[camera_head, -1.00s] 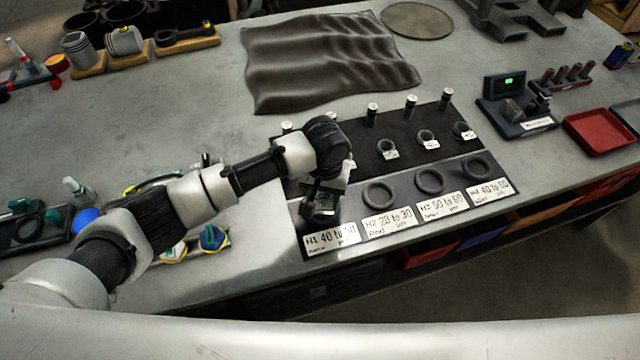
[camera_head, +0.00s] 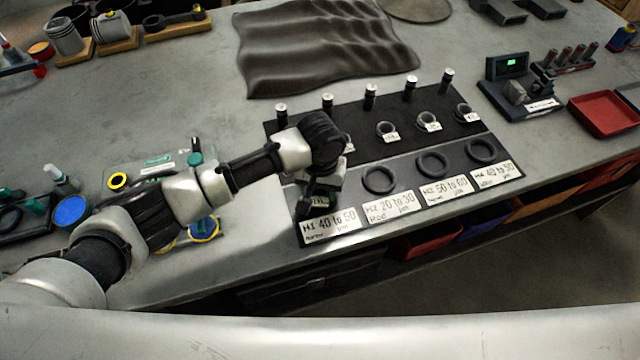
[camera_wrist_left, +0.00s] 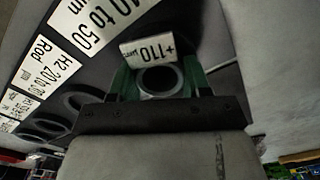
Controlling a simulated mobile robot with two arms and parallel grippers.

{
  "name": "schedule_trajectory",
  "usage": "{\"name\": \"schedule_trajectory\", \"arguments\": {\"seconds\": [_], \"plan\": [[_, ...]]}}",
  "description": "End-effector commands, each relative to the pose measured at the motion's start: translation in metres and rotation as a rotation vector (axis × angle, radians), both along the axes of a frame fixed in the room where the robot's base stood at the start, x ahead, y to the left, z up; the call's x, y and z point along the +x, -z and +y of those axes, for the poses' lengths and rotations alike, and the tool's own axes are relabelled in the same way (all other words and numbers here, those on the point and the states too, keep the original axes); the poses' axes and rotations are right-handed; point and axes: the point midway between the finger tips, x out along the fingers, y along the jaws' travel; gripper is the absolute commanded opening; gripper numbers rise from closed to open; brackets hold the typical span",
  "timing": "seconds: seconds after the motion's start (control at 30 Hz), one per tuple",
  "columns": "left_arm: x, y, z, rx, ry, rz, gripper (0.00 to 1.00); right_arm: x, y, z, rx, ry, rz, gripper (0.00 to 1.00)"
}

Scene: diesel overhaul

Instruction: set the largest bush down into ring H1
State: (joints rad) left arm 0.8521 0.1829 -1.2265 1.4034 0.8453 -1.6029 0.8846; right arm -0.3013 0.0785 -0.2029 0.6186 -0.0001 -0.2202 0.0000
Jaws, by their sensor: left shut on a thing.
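My left gripper (camera_head: 306,204) is over the front left of the dark board, just behind the H1 label (camera_head: 330,227). In the left wrist view its green fingers (camera_wrist_left: 160,82) are shut on a grey bush (camera_wrist_left: 160,92), with a white "+110" tag (camera_wrist_left: 147,50) beside it. Ring H1 is hidden under my gripper in the head view. A dark round shape behind the tag in the wrist view is too unclear to name. I cannot tell whether the bush touches the ring. My right gripper is not in view.
Rings H2 (camera_head: 380,193), H3 (camera_head: 433,177) and H4 (camera_head: 482,163) lie empty to the right. Tagged bushes (camera_head: 385,125) and several upright pins (camera_head: 370,97) stand behind them. A red tray (camera_head: 603,113) is at the right. The board lies near the bench's front edge.

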Motion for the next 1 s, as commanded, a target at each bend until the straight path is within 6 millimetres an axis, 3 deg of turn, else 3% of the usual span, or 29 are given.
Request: {"name": "schedule_trajectory", "arguments": {"seconds": [1.0], "plan": [[-0.003,0.0122,0.001,0.005,-0.001,0.009,0.24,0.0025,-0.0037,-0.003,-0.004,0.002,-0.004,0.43]]}}
